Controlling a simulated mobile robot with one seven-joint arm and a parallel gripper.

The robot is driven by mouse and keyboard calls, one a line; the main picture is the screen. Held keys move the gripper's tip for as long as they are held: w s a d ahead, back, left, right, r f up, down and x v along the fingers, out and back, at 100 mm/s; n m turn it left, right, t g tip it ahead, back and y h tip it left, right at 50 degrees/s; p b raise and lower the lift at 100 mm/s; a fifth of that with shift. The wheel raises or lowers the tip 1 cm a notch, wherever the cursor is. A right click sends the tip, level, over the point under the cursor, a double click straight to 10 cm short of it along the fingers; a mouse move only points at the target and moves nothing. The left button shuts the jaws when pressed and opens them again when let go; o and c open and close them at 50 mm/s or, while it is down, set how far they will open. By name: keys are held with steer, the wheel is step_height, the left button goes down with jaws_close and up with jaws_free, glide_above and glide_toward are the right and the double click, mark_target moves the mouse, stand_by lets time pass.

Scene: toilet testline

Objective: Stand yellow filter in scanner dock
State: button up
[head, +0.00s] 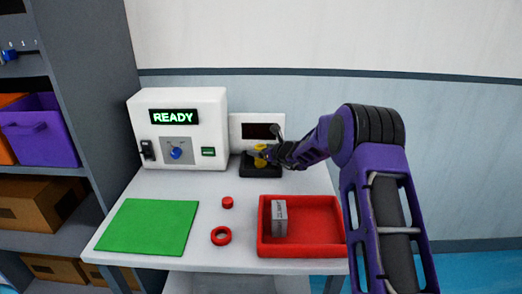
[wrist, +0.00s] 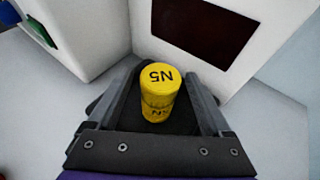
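The yellow filter (head: 261,155) stands upright on the black scanner dock (head: 262,172), in front of a white panel with a dark screen (head: 258,131). In the wrist view, the filter (wrist: 160,90) shows "N5" on its top and side. My gripper (wrist: 163,72) is open, with one finger on each side of the filter and a dark gap beside it. In the head view, my gripper (head: 270,155) reaches to the filter from the right. The filter's underside is hidden, so its exact seating cannot be told.
A white machine (head: 190,105) reading "READY" stands left of the dock. A green mat (head: 150,226), a red cap (head: 227,202) and a red ring (head: 221,236) lie on the table. A red tray (head: 318,225) holds a grey block (head: 279,218).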

steer(key=shift+r, duration=0.2)
steer(key=v, duration=1.2)
